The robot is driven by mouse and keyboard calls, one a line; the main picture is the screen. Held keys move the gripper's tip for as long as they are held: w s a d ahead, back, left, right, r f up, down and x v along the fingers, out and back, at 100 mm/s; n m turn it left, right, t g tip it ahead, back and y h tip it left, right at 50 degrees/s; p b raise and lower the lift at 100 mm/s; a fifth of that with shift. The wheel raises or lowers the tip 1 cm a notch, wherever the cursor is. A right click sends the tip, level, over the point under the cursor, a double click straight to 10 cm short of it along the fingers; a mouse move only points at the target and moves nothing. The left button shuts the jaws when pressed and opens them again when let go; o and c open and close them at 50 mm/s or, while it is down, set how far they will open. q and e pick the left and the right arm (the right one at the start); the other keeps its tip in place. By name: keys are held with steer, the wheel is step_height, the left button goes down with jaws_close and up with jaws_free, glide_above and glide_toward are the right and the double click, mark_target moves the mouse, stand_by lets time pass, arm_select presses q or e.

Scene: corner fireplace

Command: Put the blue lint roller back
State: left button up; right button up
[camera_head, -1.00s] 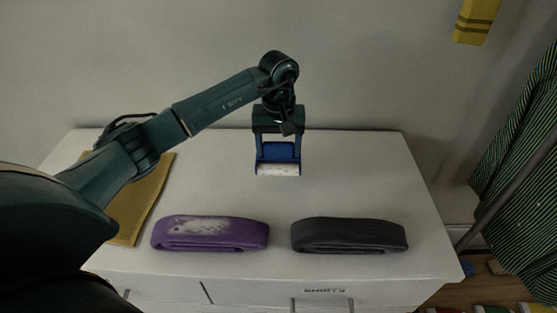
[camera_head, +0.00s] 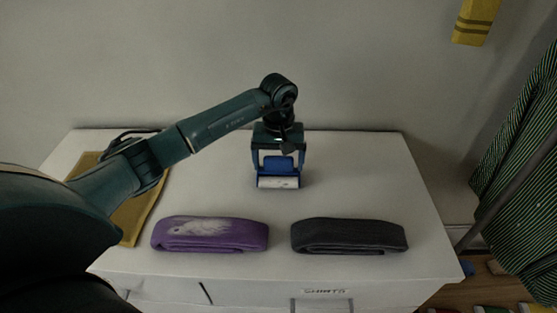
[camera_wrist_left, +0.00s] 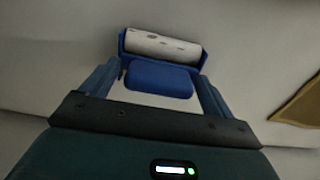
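The blue lint roller (camera_head: 278,181) has a white roll with a few dark specks along its front. My left gripper (camera_head: 278,168) points down over the white dresser, with its two fingers at either side of the roller, shut on it. In the left wrist view the roller's blue body (camera_wrist_left: 158,78) sits between the fingertips (camera_wrist_left: 160,72), the white roll beyond. I cannot tell whether the roller touches the top or hangs just above it. My right gripper is not in view.
A purple folded garment (camera_head: 210,240) with a whitish patch lies at the front of the dresser (camera_head: 370,180). A dark grey folded garment (camera_head: 350,245) lies right of it. A mustard cloth (camera_head: 135,215) lies at left under my arm. A striped garment (camera_head: 520,180) hangs at right.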

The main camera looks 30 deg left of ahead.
arm_select(q)
steer(key=shift+r, duration=0.65)
step_height(320, 180, up, 11)
steer(key=shift+r+b, duration=0.1)
steer(key=shift+b, duration=0.4)
